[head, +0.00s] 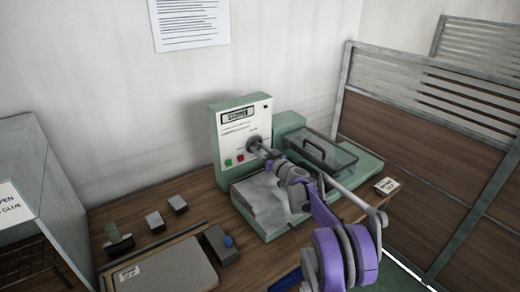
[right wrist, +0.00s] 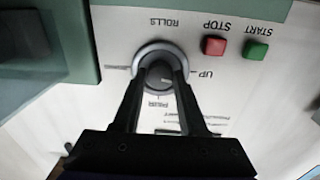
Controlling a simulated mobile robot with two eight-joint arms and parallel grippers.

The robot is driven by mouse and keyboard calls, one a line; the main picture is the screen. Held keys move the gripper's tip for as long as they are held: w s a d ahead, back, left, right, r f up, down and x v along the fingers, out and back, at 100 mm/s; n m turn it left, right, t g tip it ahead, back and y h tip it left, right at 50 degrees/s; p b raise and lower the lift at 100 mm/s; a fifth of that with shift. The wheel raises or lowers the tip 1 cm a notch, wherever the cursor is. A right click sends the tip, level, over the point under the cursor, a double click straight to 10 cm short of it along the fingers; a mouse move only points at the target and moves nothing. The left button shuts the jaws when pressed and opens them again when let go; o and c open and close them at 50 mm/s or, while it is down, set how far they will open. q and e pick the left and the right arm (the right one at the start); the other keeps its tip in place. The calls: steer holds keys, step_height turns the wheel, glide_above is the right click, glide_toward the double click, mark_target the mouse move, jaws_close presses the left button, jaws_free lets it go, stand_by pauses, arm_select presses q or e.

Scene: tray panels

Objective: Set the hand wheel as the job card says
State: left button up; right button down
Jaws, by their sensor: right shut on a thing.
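A green machine (head: 223,113) with a white front panel stands on the wooden desk against the wall. My right gripper (head: 262,150) reaches the lower right of that panel. In the right wrist view my right gripper (right wrist: 163,82) is shut on a round dark knob (right wrist: 158,72) with a grey ring. The picture is upside down there; the labels ROLLS and UP are beside the knob, and other lettering is partly hidden by the fingers. I cannot tell whether this knob is the hand wheel. A printed sheet (head: 190,22) hangs on the wall, too small to read. My left gripper is not in view.
A red STOP button (right wrist: 214,45) and a green START button (right wrist: 257,50) are close to the knob. A small white card (head: 388,186) lies at the desk's right. A grey tray-like box (head: 165,270) and small blocks (head: 155,221) lie left. A slatted partition (head: 430,120) stands right.

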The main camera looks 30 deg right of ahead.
steer(key=m+p, duration=0.1)
steer(key=m, duration=0.3)
steer(key=m+p, duration=0.1)
steer(key=m, duration=1.1)
steer(key=shift+d+y, duration=0.1)
steer(key=shift+y, duration=0.2)
steer(key=m, duration=0.8)
steer(key=shift+m+b, duration=0.35)
steer(key=shift+m, duration=0.05)
steer(key=m, duration=0.4)
steer(key=shift+b, duration=0.4)
steer(key=shift+m+b, duration=0.35)
steer(key=shift+m, duration=1.75)
